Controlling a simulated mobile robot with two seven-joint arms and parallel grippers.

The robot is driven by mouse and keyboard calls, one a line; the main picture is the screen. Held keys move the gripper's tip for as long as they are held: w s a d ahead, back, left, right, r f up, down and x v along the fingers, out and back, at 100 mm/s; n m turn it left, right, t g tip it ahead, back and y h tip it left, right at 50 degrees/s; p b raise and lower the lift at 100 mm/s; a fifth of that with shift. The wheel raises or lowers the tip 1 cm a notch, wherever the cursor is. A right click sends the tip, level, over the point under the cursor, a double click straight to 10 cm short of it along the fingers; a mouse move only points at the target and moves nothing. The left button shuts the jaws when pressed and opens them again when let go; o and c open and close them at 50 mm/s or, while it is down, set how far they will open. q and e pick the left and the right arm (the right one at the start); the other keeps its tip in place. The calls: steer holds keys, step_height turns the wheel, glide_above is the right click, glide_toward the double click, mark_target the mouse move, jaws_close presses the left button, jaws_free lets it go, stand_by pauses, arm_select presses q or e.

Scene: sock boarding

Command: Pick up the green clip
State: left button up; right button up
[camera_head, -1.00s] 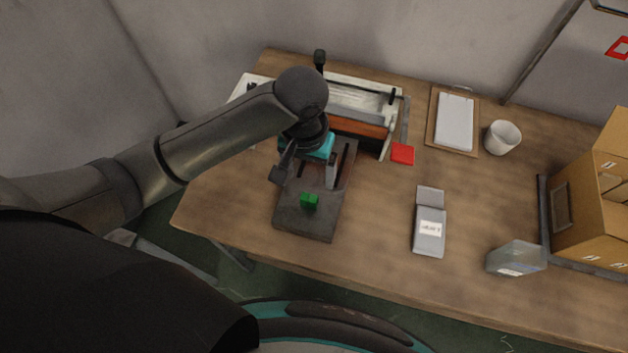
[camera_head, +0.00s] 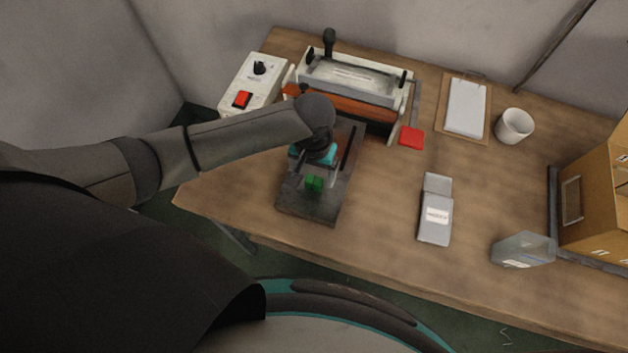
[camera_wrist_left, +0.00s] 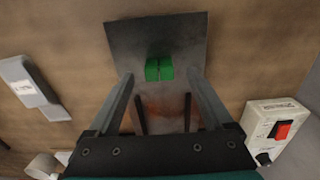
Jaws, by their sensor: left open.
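The green clip (camera_head: 314,183) is a small block lying on a dark flat plate (camera_head: 303,208) on the table. My left gripper (camera_head: 312,179) is over the plate, beside the clip in the head view. In the left wrist view my left gripper (camera_wrist_left: 163,85) is open, with its fingers wide apart on either side of the clip's line and nothing between them. My right gripper is not in view.
A press-like machine (camera_head: 352,80) and a white control box (camera_head: 254,80) with a red switch stand behind. A red pad (camera_head: 411,137), grey case (camera_head: 436,212), clear container (camera_head: 524,249), cup (camera_head: 514,125), clipboard (camera_head: 465,107) and cardboard box (camera_head: 592,200) are to the right.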

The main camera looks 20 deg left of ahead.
mark_target(314, 180)
arm_select(q)
steer(key=shift+w+f+b, duration=0.15)
steer(key=shift+f+b, duration=0.15)
steer(key=shift+f, duration=1.5)
steer(key=shift+c, duration=0.2)
jaws_close()
